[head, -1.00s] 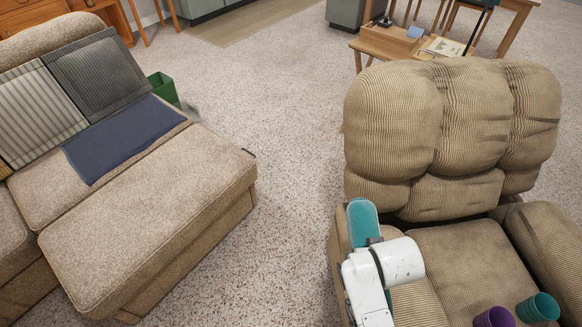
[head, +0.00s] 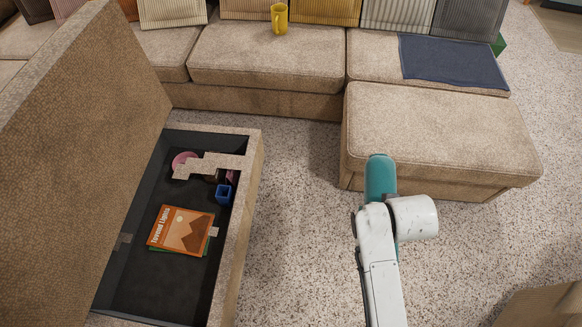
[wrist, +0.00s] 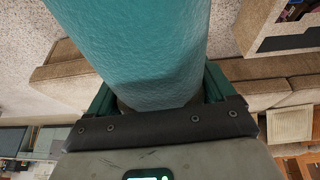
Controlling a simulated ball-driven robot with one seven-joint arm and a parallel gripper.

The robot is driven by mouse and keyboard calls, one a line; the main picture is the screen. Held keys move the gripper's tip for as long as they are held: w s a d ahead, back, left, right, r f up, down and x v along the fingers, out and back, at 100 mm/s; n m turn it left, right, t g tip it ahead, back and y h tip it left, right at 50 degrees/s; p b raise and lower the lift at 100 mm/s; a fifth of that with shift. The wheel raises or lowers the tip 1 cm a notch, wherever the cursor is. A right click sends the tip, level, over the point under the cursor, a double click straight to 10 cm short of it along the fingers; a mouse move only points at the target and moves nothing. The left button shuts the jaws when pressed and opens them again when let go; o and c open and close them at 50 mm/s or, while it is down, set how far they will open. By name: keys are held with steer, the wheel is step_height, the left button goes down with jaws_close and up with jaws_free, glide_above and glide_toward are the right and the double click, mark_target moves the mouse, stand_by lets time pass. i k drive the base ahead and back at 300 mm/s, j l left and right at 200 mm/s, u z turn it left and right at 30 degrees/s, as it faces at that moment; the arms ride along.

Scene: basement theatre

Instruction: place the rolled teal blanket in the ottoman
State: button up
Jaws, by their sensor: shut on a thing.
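The rolled teal blanket (head: 380,178) is held upright at the end of my arm in the head view; it fills the top middle of the wrist view (wrist: 135,45). My gripper (wrist: 155,100) is shut on it, with a dark green finger on each side. In the head view the fingers are hidden behind my white wrist. The ottoman (head: 254,190) stands open at the left, its lid (head: 75,130) tilted up on its left side. Inside are an orange book (head: 181,230), a blue item (head: 224,194) and a pink round item (head: 184,160). The blanket is right of the ottoman, apart from it.
A sectional sofa (head: 265,62) runs along the back, with a yellow mug (head: 279,18) and a navy cloth (head: 450,62) on it. Its chaise end (head: 430,130) lies behind the blanket. Bare carpet (head: 300,250) separates the ottoman from my arm. A beige edge shows at the lower right.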

mark_target(170, 279)
steer(key=u, duration=1.8)
